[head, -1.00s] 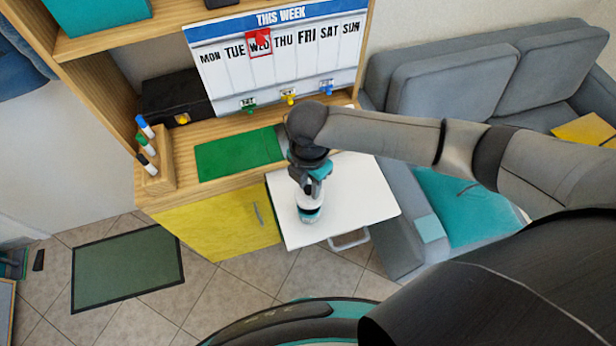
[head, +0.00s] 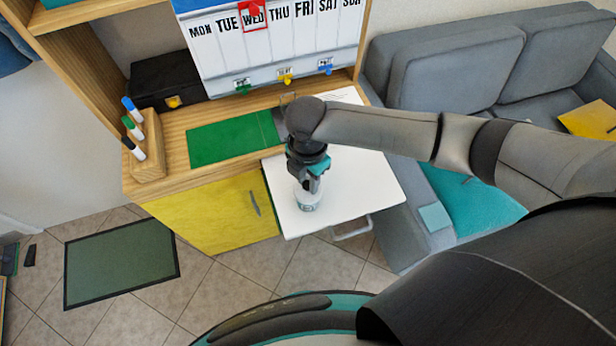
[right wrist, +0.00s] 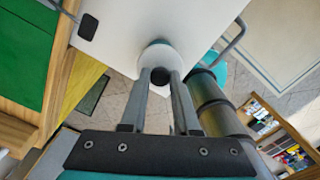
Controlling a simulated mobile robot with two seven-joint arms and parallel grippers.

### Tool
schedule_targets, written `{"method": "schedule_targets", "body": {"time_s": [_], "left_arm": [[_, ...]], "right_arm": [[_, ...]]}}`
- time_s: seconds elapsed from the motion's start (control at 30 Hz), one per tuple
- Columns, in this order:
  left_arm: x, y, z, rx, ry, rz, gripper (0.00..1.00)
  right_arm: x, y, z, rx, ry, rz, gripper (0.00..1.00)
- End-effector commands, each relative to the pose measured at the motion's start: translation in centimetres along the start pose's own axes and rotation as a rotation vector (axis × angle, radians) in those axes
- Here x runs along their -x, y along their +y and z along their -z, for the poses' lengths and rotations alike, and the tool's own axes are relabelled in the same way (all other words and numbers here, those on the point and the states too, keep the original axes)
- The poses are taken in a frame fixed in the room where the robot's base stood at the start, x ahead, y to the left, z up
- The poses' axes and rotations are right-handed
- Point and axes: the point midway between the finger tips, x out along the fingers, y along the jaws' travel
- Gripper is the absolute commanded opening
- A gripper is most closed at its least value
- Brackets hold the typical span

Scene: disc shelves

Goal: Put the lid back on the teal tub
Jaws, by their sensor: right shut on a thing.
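My right gripper (head: 313,184) points down over the white pull-out board and is shut on the dark knob (right wrist: 161,75) of the round white lid (right wrist: 160,54). In the right wrist view the knob sits between the two fingertips. My left gripper is not in view.
The white board (head: 368,195) has free room around the tub; a metal handle (head: 352,230) is at its front. Behind are a green mat (head: 225,138), a marker holder (head: 150,160), a black box (head: 165,90) and a weekly calendar (head: 285,50). A grey sofa (head: 440,75) is right.

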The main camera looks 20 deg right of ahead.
Motion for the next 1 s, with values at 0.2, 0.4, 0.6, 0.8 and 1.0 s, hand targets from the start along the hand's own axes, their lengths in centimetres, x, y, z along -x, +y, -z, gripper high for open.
{"method": "schedule_targets", "body": {"time_s": [0.2, 0.4, 0.6, 0.8, 1.0], "left_arm": [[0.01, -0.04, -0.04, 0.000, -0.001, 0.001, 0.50], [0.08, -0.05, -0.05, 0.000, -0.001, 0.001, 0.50], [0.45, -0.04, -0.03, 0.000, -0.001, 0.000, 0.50], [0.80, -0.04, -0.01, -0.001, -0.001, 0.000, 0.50], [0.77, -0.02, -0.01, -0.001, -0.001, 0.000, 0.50]], "right_arm": [[0.01, 0.00, 0.02, 0.000, 0.000, 0.000, 0.00], [0.03, -0.01, 0.02, 0.000, 0.000, 0.000, 0.00], [0.10, 0.00, 0.03, 0.000, 0.001, 0.000, 0.00], [0.08, 0.01, 0.01, 0.000, 0.000, -0.001, 0.00], [0.00, 0.00, 0.01, 0.000, 0.000, 0.000, 0.00]]}}
